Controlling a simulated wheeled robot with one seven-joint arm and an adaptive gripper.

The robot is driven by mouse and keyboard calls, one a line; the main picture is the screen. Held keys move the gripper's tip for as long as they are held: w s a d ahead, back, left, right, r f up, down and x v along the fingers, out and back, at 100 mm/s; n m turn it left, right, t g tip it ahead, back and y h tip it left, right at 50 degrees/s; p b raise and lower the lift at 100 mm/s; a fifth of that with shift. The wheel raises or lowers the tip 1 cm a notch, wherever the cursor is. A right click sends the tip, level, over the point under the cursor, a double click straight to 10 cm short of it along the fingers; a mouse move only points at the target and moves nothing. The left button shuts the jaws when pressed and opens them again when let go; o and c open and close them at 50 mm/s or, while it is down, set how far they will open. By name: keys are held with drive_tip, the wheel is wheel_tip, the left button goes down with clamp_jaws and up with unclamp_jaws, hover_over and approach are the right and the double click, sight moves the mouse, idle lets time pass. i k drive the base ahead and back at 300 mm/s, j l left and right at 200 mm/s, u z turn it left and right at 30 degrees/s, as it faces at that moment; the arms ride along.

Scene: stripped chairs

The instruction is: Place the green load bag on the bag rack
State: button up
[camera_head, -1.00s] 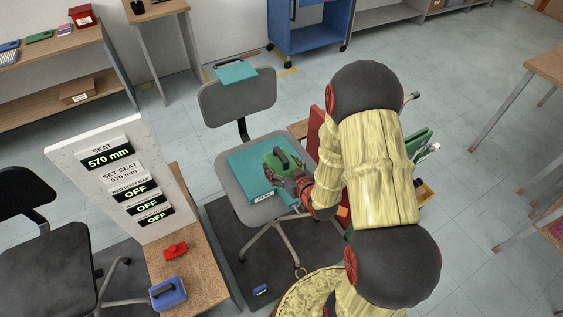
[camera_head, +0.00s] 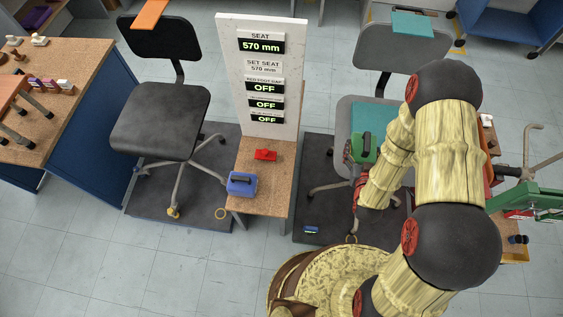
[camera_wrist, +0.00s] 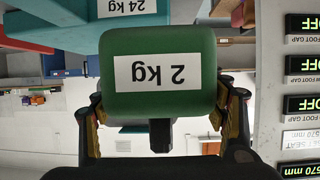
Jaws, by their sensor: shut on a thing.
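The green load bag (camera_head: 366,148), with a dark handle, is held over the front of the right chair's seat. In the wrist view the green bag (camera_wrist: 158,72) fills the middle, its "2 kg" label upside down. My gripper (camera_head: 357,182) is shut on it, with one finger on each side in the wrist view (camera_wrist: 168,112). A teal bag (camera_head: 372,115) lies on that seat. In the wrist view the teal bag (camera_wrist: 85,12) has a "24 kg" label. I cannot tell for sure which thing is the bag rack; my arm hides part of the right side.
A black chair (camera_head: 160,120) stands left on a dark mat. Green items (camera_head: 535,200) stand at the right. Floor at the front left is clear.

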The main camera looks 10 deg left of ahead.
sight(277, 192)
drive_tip(key=j+z, duration=0.15)
drive_tip(key=j, duration=0.3)
drive_tip(key=j+z, duration=0.1)
drive_tip(key=j, duration=0.3)
drive_tip(key=k+j+z, duration=0.15)
drive_tip(key=j, duration=0.3)
drive_tip(key=j+z, duration=0.1)
drive_tip(key=j, duration=0.3)
drive_tip(key=k+j+z, duration=0.15)
drive_tip(key=j, duration=0.25)
drive_tip(key=k+j+z, duration=0.1)
drive_tip(key=j, duration=0.3)
drive_tip(key=k+j+z, duration=0.15)
drive_tip(key=j, duration=0.25)
drive_tip(key=k+j+z, duration=0.15)
drive_tip(key=j, duration=0.25)
